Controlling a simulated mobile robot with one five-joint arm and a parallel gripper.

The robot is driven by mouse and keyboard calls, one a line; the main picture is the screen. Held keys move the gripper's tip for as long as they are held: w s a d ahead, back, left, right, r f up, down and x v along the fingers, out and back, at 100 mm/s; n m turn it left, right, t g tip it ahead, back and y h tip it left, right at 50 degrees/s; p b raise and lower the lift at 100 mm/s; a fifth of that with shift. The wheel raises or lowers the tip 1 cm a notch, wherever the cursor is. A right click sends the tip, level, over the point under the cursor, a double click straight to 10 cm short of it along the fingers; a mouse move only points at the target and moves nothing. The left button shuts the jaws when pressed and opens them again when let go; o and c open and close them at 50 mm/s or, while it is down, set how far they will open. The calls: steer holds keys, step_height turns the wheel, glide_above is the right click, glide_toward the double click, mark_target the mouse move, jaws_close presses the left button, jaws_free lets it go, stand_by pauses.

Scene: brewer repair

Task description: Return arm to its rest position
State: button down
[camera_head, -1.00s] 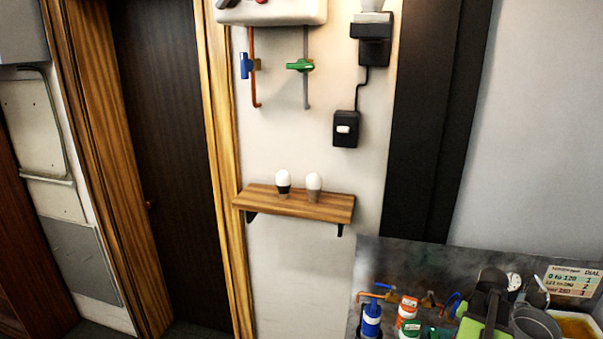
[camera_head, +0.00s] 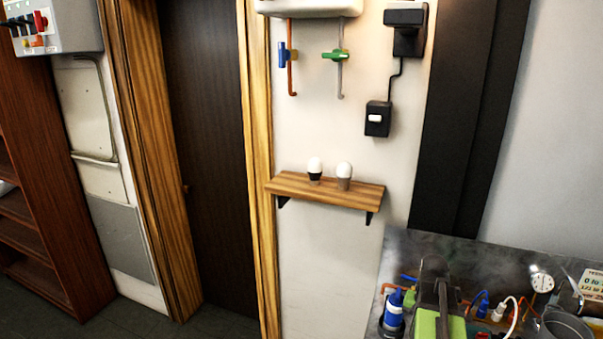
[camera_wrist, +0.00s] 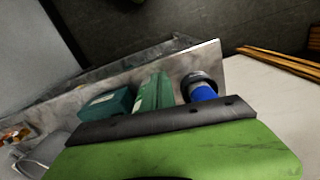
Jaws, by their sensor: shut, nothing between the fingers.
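My gripper (camera_head: 434,270) shows in the head view over the counter at the lower right, as a dark end above a green arm part. Its fingers look shut and empty, and it is apart from the wall shelf. It hides part of the counter behind it. In the wrist view a green part of mine with a dark edge fills the bottom; the fingertips cannot be made out there.
The grey counter (camera_head: 480,247) holds a blue bottle (camera_head: 393,311), a gauge (camera_head: 541,281) and a metal pot (camera_head: 562,328). A wooden wall shelf (camera_head: 325,193) holds two bulbs. A dark door (camera_head: 205,130) and bookcase (camera_head: 40,190) stand left. Floor at lower left is clear.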

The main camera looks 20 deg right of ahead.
steer(key=w+a+f+n+b, duration=0.2)
steer(key=a+n, duration=0.2)
steer(key=a, duration=1.3)
steer(key=w+a+f+n+b, duration=0.1)
steer(key=w+a+f+n, duration=0.1)
steer(key=a, duration=1.5)
steer(key=w+n, duration=0.1)
steer(key=n, duration=0.1)
steer(key=shift+w+n+b, duration=0.2)
steer(key=shift+n+b, duration=0.1)
steer(key=shift+b, duration=0.05)
steer(key=shift+d+f, duration=0.1)
